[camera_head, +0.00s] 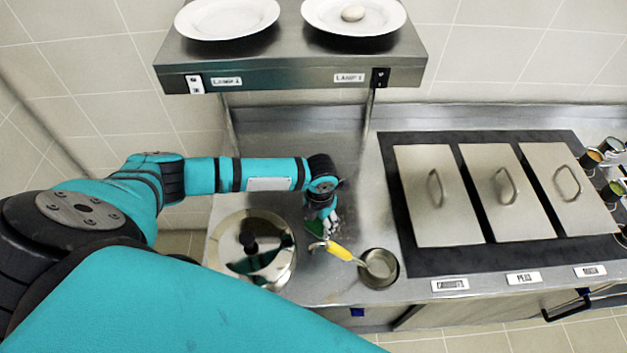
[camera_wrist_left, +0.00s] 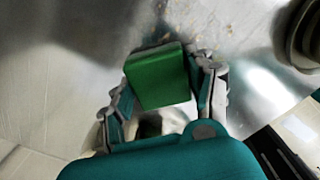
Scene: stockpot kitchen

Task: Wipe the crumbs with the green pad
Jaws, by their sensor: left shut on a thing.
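My left gripper (camera_head: 322,222) is over the steel counter, between the round pot lid and the small pan. It is shut on the green pad (camera_wrist_left: 158,76), which sits between its fingers in the left wrist view. In the head view only a bit of the pad (camera_head: 315,228) shows. Several tan crumbs (camera_wrist_left: 208,20) lie on the counter just beyond the pad in the left wrist view. I cannot make out crumbs in the head view. Whether the pad touches the counter is not clear. My right gripper is not in view.
A small pan (camera_head: 379,268) with a yellow-handled utensil (camera_head: 338,251) is close on the right. Lidded bins (camera_head: 438,195) fill the right side. A shelf (camera_head: 290,62) with plates hangs above.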

